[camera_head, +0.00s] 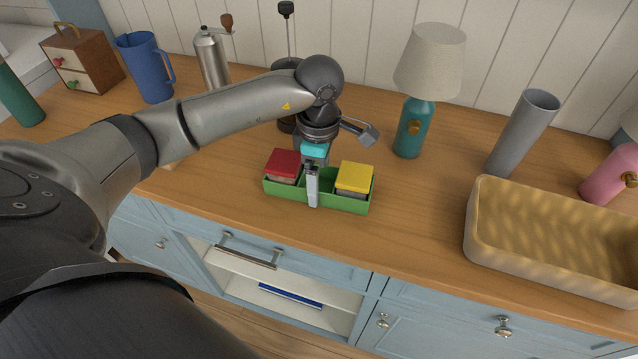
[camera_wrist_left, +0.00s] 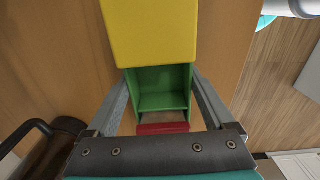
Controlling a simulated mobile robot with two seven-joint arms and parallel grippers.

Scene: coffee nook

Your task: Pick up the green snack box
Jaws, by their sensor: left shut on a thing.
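The green snack box (camera_head: 343,203) is a long open tray near the front edge of the wooden counter. It has a red-topped block (camera_head: 283,163) in its left end and a yellow-topped block (camera_head: 355,177) in its right end. My left gripper (camera_head: 312,188) points down at the box's middle and is shut on it. In the left wrist view the fingers lie on both sides of the box's empty middle compartment (camera_wrist_left: 161,88). The yellow block (camera_wrist_left: 150,30) and a sliver of the red block (camera_wrist_left: 162,128) show there too. I cannot tell whether the box touches the counter. My right gripper is not in view.
A teal lamp (camera_head: 414,125), a leaning grey cylinder (camera_head: 524,130) and a large tan basket (camera_head: 480,222) stand to the right. A steel grinder (camera_head: 211,58), a blue pitcher (camera_head: 148,70) and a small wooden drawer chest (camera_head: 84,58) stand behind left. The counter between box and basket is clear.

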